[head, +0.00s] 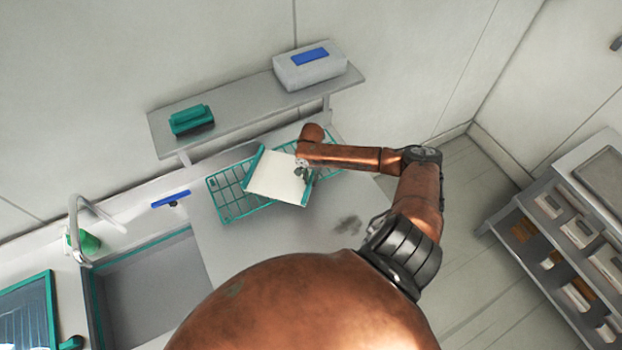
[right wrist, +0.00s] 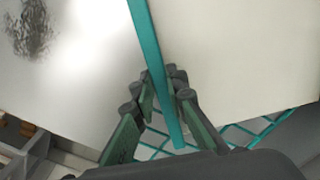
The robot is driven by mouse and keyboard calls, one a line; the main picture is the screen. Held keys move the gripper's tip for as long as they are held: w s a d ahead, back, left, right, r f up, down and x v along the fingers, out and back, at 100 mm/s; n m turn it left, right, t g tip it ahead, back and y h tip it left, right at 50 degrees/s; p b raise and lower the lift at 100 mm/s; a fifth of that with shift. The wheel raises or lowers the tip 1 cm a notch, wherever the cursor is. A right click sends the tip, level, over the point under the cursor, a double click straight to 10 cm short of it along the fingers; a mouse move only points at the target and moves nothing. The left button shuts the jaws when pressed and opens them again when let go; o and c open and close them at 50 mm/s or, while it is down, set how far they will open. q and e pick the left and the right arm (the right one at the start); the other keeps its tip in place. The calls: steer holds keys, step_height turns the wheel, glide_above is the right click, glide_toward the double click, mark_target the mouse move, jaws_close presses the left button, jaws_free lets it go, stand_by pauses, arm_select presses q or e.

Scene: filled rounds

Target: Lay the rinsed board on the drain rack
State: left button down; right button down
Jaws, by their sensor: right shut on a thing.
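The board (head: 277,176) is a white panel with teal strips along two opposite edges. In the head view it covers the middle of the teal wire drain rack (head: 228,208). My right gripper (head: 303,173) is shut on its right edge. In the right wrist view the fingers (right wrist: 163,95) are on either side of the board's teal edge strip (right wrist: 152,62), with the white face (right wrist: 235,55) to the right. Wires of the rack (right wrist: 240,132) show below the board. I cannot tell whether the board touches the rack. My left gripper is out of view.
A wall shelf (head: 235,105) behind the rack holds a grey box (head: 310,72) and a teal block (head: 191,117). A sink (head: 150,285) with a tap (head: 76,215) is at left. The counter right of the rack is bare except for a dark smudge (head: 347,224).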

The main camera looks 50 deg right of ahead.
steer(key=shift+f, duration=0.15)
steer(key=c, duration=1.9)
jaws_free()
steer(key=shift+c, duration=0.2)
step_height(320, 180, up, 12)
steer(key=b, duration=0.1)
